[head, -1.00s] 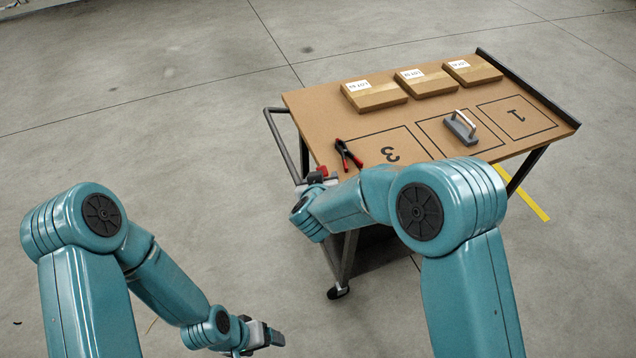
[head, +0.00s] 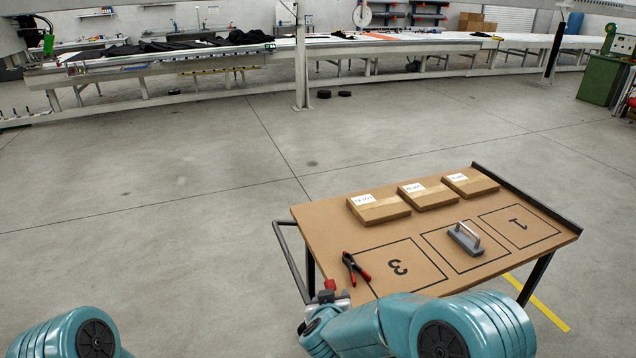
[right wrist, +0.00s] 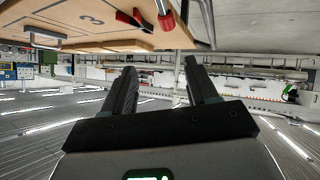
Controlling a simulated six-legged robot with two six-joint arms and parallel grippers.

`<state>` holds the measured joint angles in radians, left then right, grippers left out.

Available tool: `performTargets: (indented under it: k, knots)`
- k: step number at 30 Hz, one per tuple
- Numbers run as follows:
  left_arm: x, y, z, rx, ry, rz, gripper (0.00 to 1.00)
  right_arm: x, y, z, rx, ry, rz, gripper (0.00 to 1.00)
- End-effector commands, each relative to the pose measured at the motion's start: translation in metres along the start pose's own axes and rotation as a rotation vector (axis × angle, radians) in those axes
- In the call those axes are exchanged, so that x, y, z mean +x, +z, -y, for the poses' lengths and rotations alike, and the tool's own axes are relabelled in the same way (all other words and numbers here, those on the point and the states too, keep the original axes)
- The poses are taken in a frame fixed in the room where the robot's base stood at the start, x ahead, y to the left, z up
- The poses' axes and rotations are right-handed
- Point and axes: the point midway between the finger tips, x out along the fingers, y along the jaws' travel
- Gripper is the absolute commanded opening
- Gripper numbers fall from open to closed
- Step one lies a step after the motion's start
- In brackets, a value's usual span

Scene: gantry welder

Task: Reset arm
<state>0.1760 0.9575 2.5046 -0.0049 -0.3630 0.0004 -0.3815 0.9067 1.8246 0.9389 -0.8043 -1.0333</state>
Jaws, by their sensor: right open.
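My right arm reaches from the bottom right of the head view to the cart's near left corner. My right gripper (head: 328,296) is there, small and partly hidden by my arm. In the right wrist view its two fingers (right wrist: 160,84) stand apart with nothing between them. A red-and-black clamp (head: 354,267) lies on the tabletop by the square marked 3; it also shows in the right wrist view (right wrist: 135,19). My left arm shows only at the bottom left of the head view; its gripper is out of view.
The cart's brown tabletop (head: 325,232) bears three cardboard boxes (head: 380,208) at the back and a grey handled block (head: 466,238) on the middle square. The cart's handle (head: 290,262) juts out left. The floor to the left is clear. Long workbenches (head: 160,66) stand far behind.

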Motion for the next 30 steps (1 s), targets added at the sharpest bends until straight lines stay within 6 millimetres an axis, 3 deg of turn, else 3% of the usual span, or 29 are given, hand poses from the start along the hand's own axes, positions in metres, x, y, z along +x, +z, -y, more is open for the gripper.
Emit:
performTargets:
  k: [2, 5, 7, 10, 13, 15, 18, 21, 23, 30]
  knots:
    - [0.007, 0.0, 0.003, 0.0, 0.0, 0.0, 0.78, 0.014, 0.016, -0.017, 0.017, 0.028, 0.023, 0.58]
    - [0.02, 0.0, 0.007, 0.0, 0.0, 0.0, 0.78, 0.038, 0.06, -0.053, 0.044, 0.083, 0.095, 0.58]
    - [0.031, -0.001, 0.011, 0.0, 0.0, 0.0, 0.78, 0.05, 0.113, -0.077, 0.016, 0.094, 0.17, 0.58]
    - [0.044, -0.001, 0.016, 0.0, 0.0, 0.0, 0.78, 0.051, 0.198, -0.094, -0.008, 0.032, 0.291, 0.58]
    - [0.055, -0.001, 0.02, 0.0, 0.0, 0.0, 0.78, 0.031, 0.279, -0.089, 0.039, -0.089, 0.428, 0.58]
    - [0.06, -0.001, 0.022, 0.0, 0.0, 0.0, 0.78, 0.003, 0.329, -0.076, 0.101, -0.188, 0.534, 0.58]
    - [0.064, -0.001, 0.023, 0.0, 0.0, 0.0, 0.78, -0.048, 0.376, -0.049, 0.201, -0.329, 0.689, 0.58]
    - [0.061, -0.001, 0.022, 0.0, 0.0, 0.0, 0.78, -0.099, 0.397, -0.024, 0.281, -0.438, 0.828, 0.58]
    - [0.061, -0.001, 0.022, 0.0, 0.0, 0.0, 0.78, -0.119, 0.404, -0.015, 0.332, -0.467, 0.896, 0.58]
    - [0.061, -0.001, 0.022, 0.0, 0.0, 0.0, 0.78, -0.127, 0.406, -0.011, 0.457, -0.431, 0.968, 0.58]
